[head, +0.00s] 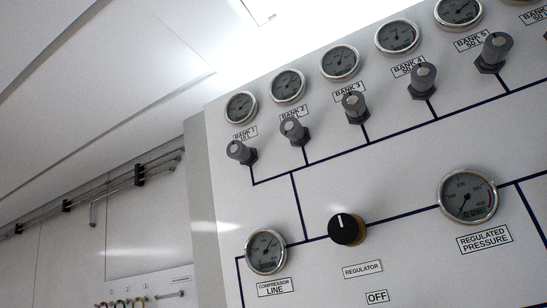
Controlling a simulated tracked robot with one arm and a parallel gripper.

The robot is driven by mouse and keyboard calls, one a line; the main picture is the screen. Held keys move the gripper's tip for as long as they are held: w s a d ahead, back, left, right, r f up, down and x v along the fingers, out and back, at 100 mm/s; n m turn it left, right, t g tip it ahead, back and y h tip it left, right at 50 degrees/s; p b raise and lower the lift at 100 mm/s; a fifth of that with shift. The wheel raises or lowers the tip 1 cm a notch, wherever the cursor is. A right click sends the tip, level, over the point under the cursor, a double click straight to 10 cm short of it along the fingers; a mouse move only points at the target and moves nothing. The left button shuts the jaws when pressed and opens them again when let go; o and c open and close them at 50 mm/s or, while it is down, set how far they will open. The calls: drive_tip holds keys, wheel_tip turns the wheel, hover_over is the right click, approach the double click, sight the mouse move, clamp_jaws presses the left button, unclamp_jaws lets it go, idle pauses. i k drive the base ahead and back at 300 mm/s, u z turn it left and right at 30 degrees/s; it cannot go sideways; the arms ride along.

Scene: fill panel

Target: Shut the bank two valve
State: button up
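The bank two valve (293,131) is a grey knob on the light fill panel, under the label "BANK 2" (292,114) and its round gauge (288,86). A dark line runs down from it to the sloping line below. Whether the valve is open or closed cannot be told from its look. My gripper does not show in the head view, and nothing touches the valve.
Similar knobs flank it: bank 1 (241,152) at left, bank 3 (355,107) at right, others farther right. Below are the black regulator knob (346,229), the compressor line gauge (265,251) and the regulated pressure gauge (467,196). Hooks with hoses (140,302) show low left.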

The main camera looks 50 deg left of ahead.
sight(289, 128)
drive_tip(key=k, duration=1.1)
drive_tip(key=u, duration=0.7)
drive_tip(key=i, duration=1.55)
drive_tip(key=z, duration=0.1)
